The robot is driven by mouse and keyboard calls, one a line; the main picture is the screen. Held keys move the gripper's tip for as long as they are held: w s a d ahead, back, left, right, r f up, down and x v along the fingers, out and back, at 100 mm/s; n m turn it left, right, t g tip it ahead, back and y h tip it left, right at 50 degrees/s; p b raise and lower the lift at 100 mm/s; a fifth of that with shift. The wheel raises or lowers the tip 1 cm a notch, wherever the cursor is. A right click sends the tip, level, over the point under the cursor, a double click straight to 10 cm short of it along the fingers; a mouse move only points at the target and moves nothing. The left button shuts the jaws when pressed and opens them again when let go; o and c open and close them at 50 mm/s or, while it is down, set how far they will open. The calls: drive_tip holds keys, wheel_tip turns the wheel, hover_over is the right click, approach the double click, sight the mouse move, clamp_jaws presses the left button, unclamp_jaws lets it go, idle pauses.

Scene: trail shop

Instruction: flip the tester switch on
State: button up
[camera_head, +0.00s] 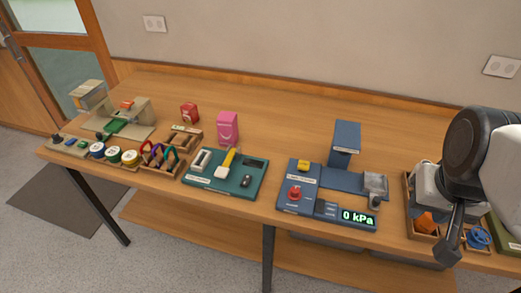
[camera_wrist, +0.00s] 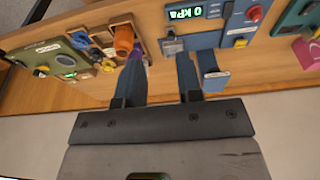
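I cannot tell for sure which device is the tester. A blue station (camera_head: 325,208) has a "0 kPa" display, a red knob (camera_head: 295,192) and a yellow part (camera_head: 303,165). My gripper (camera_wrist: 160,66) is open and empty above the table's right part, between these two devices.
A wooden tray (camera_wrist: 105,45) with orange and blue parts lies near my gripper. A green panel (camera_head: 225,190) with a yellow-handled tool stands left of the blue station. The wooden table (camera_head: 270,115) is clear at the back.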

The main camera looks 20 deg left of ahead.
drive_tip(key=shift+w+a, duration=0.1)
drive_tip(key=shift+w, duration=0.05)
drive_tip(key=c, duration=0.4)
drive_tip(key=shift+w+a+r+n, duration=0.1)
drive_tip(key=shift+w+a+n, duration=0.25)
drive_tip(key=shift+w, duration=0.1)
clamp_jaws()
drive_tip(key=w+a+f+n+g, duration=0.2)
drive_tip(key=w+a+n, duration=0.7)
drive_tip(key=w+a, duration=0.6)
drive_tip(key=w+a+f+n+g, duration=0.1)
drive_tip(key=a+f+n, duration=0.2)
drive_tip(key=a, duration=0.8)
drive_tip(key=a+f+n+g, duration=0.1)
drive_tip(key=a+f+n, duration=0.3)
drive_tip(key=a, duration=0.8)
drive_tip(key=shift+w+a+n, duration=0.15)
drive_tip(key=shift+w+n, duration=0.25)
drive_tip(key=shift+n, duration=0.35)
